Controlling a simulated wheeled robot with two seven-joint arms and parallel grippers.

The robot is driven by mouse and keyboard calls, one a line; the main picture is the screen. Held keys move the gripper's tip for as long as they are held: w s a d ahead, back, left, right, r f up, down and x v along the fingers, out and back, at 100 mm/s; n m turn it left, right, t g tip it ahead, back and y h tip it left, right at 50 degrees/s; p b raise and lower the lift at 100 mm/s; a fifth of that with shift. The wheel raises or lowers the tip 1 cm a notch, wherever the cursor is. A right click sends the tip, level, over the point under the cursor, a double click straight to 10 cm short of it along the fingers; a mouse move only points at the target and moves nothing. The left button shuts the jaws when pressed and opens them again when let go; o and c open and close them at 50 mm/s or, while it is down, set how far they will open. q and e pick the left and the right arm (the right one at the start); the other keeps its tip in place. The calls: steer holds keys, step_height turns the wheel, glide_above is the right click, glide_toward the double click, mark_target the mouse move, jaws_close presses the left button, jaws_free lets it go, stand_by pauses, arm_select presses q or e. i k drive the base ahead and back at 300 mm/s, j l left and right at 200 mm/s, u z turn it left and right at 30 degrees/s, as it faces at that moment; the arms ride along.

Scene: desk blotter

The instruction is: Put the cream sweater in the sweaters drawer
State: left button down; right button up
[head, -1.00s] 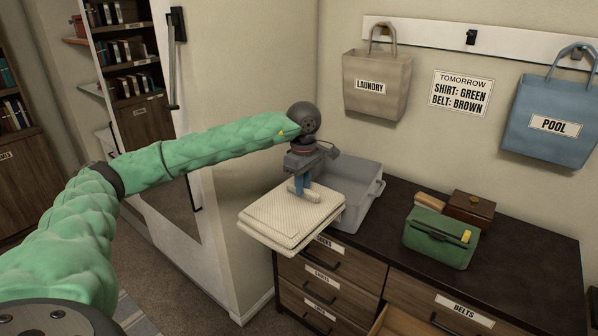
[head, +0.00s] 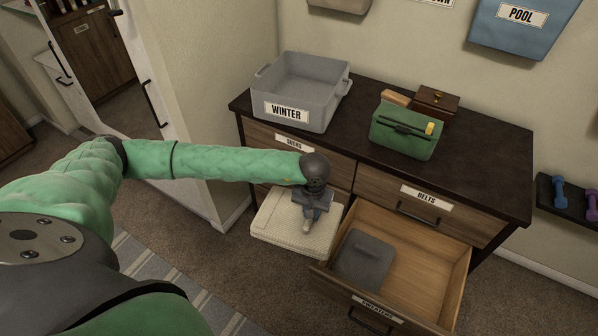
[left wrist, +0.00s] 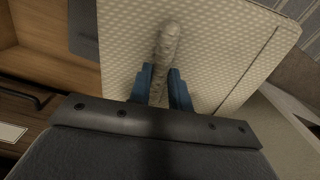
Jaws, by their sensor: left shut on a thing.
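The cream sweater (head: 276,224), folded into a flat square, hangs in the air in front of the dresser's left side, left of the open drawer. My left gripper (head: 310,224) is shut on it from above. In the left wrist view the gripper's blue fingers (left wrist: 166,86) pinch a raised ridge of the knitted sweater (left wrist: 225,50). The sweaters drawer (head: 415,270) is pulled open, its label partly readable on the front. A grey folded item (head: 363,258) lies in its left part; the right part is bare. My right gripper is not in view.
On the dresser top (head: 470,150) stand a grey WINTER bin (head: 287,112), a green bag (head: 404,140) and a brown wooden box (head: 436,98). The closed BELTS drawer (head: 400,198) is above the open one. Purple and blue dumbbells (head: 560,190) sit at right.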

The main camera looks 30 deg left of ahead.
mark_target(414, 293)
steer(key=l+u, duration=0.1)
steer(key=l, duration=0.7)
steer(key=i+l+u, duration=0.1)
steer(key=l, duration=0.75)
steer(key=l+u, duration=0.1)
steer(key=l, duration=0.75)
steer(key=l+u, duration=0.1)
steer(key=l, duration=0.7)
steer(key=k+l+u, duration=0.1)
steer(key=l, duration=0.75)
steer(key=k+l+u, duration=0.1)
steer(key=l, duration=0.7)
